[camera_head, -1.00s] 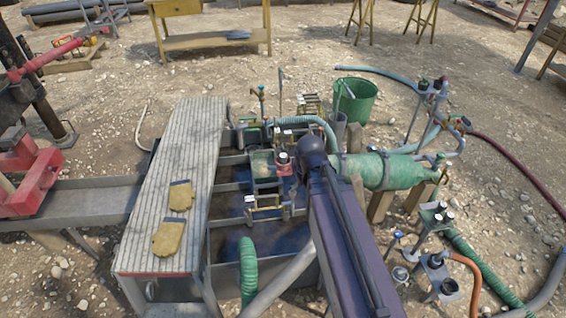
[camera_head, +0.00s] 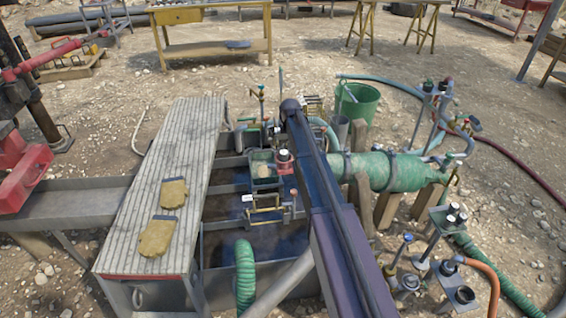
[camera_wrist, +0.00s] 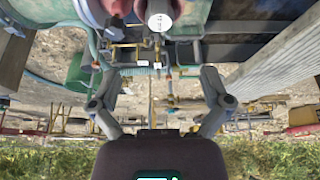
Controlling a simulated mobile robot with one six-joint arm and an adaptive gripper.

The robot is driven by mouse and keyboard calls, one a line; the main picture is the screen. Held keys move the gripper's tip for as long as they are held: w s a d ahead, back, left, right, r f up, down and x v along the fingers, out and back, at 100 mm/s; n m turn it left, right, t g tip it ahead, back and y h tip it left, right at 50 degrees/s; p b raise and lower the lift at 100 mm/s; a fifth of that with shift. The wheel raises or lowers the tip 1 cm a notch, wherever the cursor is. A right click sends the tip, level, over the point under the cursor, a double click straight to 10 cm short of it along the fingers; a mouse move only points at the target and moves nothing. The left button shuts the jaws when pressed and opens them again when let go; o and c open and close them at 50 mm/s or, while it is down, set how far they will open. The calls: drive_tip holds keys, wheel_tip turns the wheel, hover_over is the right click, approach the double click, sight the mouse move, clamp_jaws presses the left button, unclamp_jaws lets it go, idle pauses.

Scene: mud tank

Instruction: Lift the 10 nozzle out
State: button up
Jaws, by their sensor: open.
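My gripper (camera_wrist: 159,78) is open and empty in the wrist view, its two grey fingers spread wide. A brass rack with small white tags (camera_wrist: 140,58) lies just beyond the fingertips, apart from them. The tags are too small to read, so I cannot tell which nozzle is the 10. In the head view, brass racks show at the tank's far end (camera_head: 314,104) and nearer the middle (camera_head: 262,216). My arm reaches over the tank there and hides part of it. My gripper cannot be made out in the head view.
A ribbed walkway (camera_head: 178,150) with two yellow gloves (camera_head: 158,235) lies along the tank's left. A green cylinder (camera_head: 395,172) is right of my arm, and a green bucket (camera_head: 357,102) stands behind. A green hose (camera_head: 245,270) rises at the tank's near end. Valve posts (camera_head: 459,292) stand at right.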

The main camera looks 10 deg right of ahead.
drive_tip(key=shift+f, duration=0.1)
idle(0.3)
drive_tip(key=b, duration=0.7)
hover_over(284, 152)
drive_tip(key=s, duration=0.3)
wheel_tip(284, 152, down, 6)
drive_tip(key=shift+f, duration=0.25)
drive_tip(key=shift+w+f+b, duration=0.35)
drive_tip(key=shift+f+b, duration=0.1)
drive_tip(key=shift+f, duration=0.15)
drive_tip(key=shift+f, duration=0.15)
drive_tip(key=shift+b+x, duration=2.35)
drive_tip(key=shift+x, duration=0.1)
drive_tip(key=shift+w, duration=0.2)
drive_tip(key=c, duration=1.3)
